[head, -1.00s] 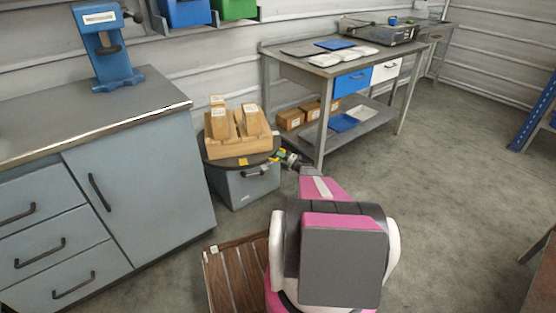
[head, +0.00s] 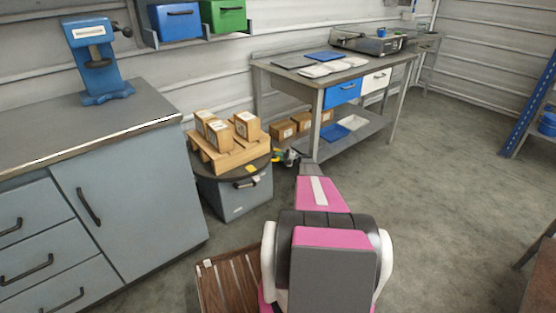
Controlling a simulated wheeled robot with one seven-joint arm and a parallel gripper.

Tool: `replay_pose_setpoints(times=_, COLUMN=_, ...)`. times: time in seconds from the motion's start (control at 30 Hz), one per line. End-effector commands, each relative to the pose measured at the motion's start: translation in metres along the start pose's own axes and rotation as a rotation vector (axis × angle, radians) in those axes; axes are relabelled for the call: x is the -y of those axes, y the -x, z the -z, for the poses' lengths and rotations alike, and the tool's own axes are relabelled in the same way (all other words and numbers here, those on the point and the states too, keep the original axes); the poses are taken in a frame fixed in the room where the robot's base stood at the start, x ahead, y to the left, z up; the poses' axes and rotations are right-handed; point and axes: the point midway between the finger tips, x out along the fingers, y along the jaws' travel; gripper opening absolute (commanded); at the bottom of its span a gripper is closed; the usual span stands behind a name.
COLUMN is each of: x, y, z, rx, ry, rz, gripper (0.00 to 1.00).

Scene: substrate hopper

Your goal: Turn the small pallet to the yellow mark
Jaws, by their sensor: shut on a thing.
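The small pallet (head: 230,158) is light wood and carries several labelled wooden blocks (head: 247,126). It lies on a dark round plate (head: 203,162) on top of a grey box (head: 232,200). It sits slantwise, its right end pointing up and right. A small yellow mark (head: 250,168) shows on the plate's front right part. My gripper (head: 278,156) is at the plate's right edge, by the pallet's right end. It is shut, seemingly on the pallet; the contact is too small to see clearly. Yellow-green colour shows at its fingers.
A grey cabinet (head: 130,190) stands close on the left. A workbench (head: 290,75) stands behind, with boxes (head: 283,130) on its low shelf. A brown slatted platform (head: 228,282) lies at the front.

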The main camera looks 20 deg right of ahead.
Motion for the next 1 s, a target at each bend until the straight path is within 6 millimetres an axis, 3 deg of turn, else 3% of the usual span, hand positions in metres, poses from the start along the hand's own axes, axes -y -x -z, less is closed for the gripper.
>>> replay_pose_setpoints(times=0.6, x=0.0006, y=0.0005, z=-0.0114, rx=-0.014, ry=-0.006, rz=0.001, gripper=0.0)
replay_pose_setpoints(times=0.63, x=0.0004, y=0.0004, z=-0.0116, rx=-0.014, ry=-0.006, rz=0.001, gripper=0.23)
replay_pose_setpoints(times=0.7, x=0.0004, y=0.0004, z=-0.0114, rx=-0.014, ry=-0.005, rz=0.001, gripper=0.41)
replay_pose_setpoints(times=1.0, x=0.0002, y=0.0011, z=-0.0083, rx=-0.018, ry=-0.004, rz=0.0, gripper=0.41)
